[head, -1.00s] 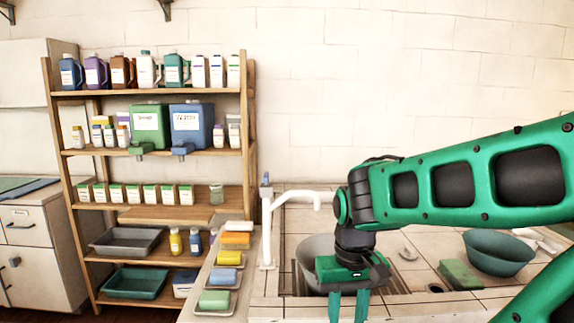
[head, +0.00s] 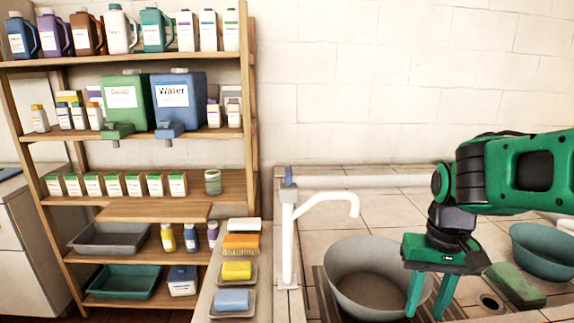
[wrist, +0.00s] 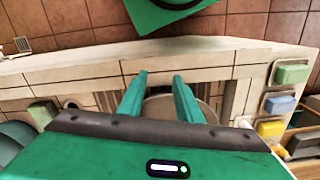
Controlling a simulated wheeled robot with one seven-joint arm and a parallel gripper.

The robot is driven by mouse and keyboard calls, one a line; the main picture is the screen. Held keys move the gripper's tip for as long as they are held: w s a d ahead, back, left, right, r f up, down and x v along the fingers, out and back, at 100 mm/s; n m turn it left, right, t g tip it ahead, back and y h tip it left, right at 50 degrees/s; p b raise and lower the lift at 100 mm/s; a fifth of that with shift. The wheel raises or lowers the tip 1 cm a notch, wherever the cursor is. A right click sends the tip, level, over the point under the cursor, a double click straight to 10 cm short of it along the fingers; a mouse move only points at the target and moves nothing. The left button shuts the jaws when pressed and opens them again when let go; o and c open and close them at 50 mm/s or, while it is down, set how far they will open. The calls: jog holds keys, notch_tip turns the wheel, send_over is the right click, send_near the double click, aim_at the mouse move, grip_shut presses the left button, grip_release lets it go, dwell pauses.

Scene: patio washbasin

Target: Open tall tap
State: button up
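The tall tap (head: 287,240) is a white upright post with a curved spout reaching right over a grey bowl (head: 345,278). A small blue handle (head: 289,177) stands upright on top of the post. I see no water coming from the spout. My gripper (head: 428,297) is green, points down and is to the right of the tap, apart from it, at the bowl's right side. Its two fingers are apart with nothing between them. In the wrist view the open fingers (wrist: 160,80) show in front of part of the bowl.
A tray with a blue sponge (head: 232,300), a yellow sponge (head: 237,270) and a brush (head: 241,243) line the ledge left of the tap. A green sponge (head: 516,284) and a teal bowl (head: 545,250) lie right. A shelf (head: 250,120) stands left; the wall behind is bare.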

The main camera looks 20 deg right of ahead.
jog(key=r, duration=0.1)
notch_tip(320, 180, up, 30)
jog(key=n, duration=0.3)
send_over(288, 170)
notch_tip(288, 170, down, 11)
jog(key=shift+s+r, duration=0.1)
jog(key=shift+s, duration=0.05)
